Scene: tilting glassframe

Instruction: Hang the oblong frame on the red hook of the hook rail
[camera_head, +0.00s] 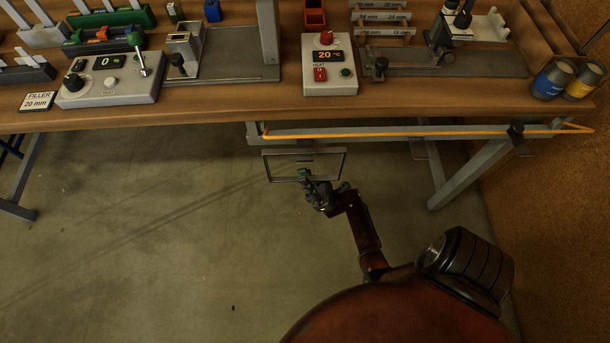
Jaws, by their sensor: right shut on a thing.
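A thin grey oblong frame (283,181) is in the camera_head view, below the front edge of the workbench. My right gripper (305,174) is shut on the lower bar of the frame, and its fingers cover part of that bar. The frame is held with its long side running left to right, and the floor shows through its opening. I cannot make out the hook rail or a red hook in this view. My left gripper is not in view.
The workbench (210,108) spans the top, with control boxes (110,85) (330,75) and fixtures on it. An orange cable (420,133) runs under its front edge by a grey bar. A grey table leg (470,175) stands to the right. The floor at left is clear.

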